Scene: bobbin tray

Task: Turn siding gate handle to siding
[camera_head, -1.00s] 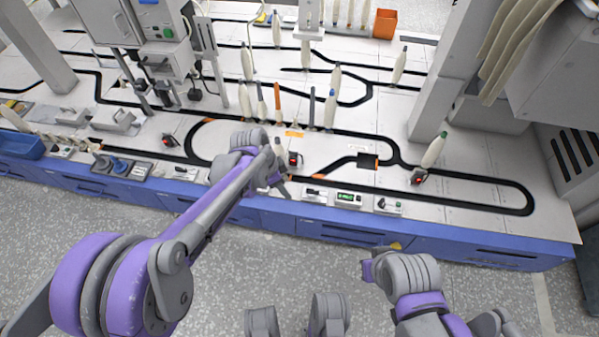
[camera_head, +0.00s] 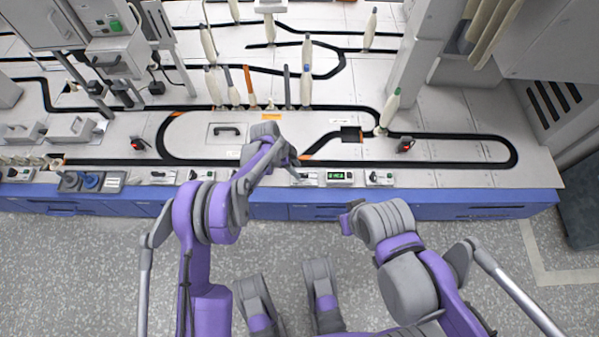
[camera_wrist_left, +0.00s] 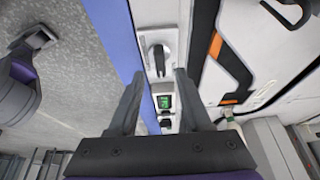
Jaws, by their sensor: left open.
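A dark lever handle on a small white plate (camera_head: 305,178) sits at the bench's front edge, just right of my left gripper (camera_head: 293,165). I take it for the siding gate handle; its label is not readable. In the left wrist view the handle (camera_wrist_left: 158,58) lies lengthwise along its plate, between and beyond the fingertips of my left gripper (camera_wrist_left: 159,78). The fingers are apart, and no contact with the handle shows. My right gripper (camera_head: 347,222) is in front of the bench, and its fingers are not clear.
A green-lit display box (camera_head: 340,178) and another lever plate (camera_head: 380,178) stand right of the handle. Behind are black track (camera_head: 440,165), upright bobbins (camera_head: 390,110) and a red-lit carrier (camera_head: 405,145). A grey column (camera_head: 425,50) rises behind. Floor (camera_head: 90,260) in front is open.

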